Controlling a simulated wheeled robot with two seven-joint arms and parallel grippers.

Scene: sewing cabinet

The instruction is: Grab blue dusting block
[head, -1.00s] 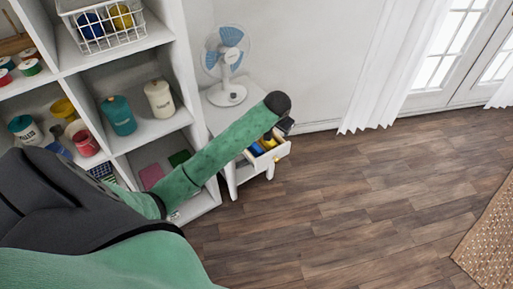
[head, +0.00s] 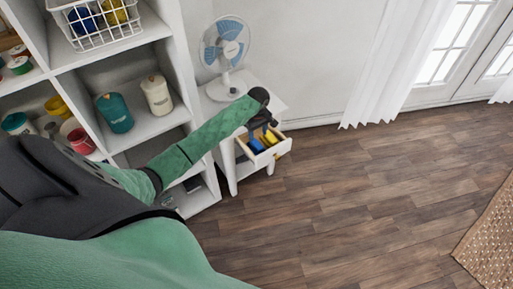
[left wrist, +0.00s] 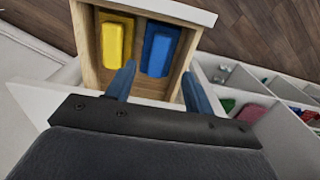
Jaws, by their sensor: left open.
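The blue dusting block (left wrist: 160,49) lies in the open wooden drawer (head: 284,148), beside a yellow block (left wrist: 117,42). In the head view, the blue block (head: 256,145) and the yellow block (head: 270,138) show small and partly covered. My left gripper (left wrist: 158,69) is open and empty. In the left wrist view its two blue fingers are spread, with the blue block beyond and between their tips. In the head view the left gripper (head: 264,130) is just above the drawer, pointing down. My right gripper is not seen.
The drawer belongs to a small white side table (head: 228,150) bearing a fan (head: 225,45). A white shelf unit (head: 178,50) with teal (head: 115,113) and cream (head: 157,95) canisters stands close on the left.

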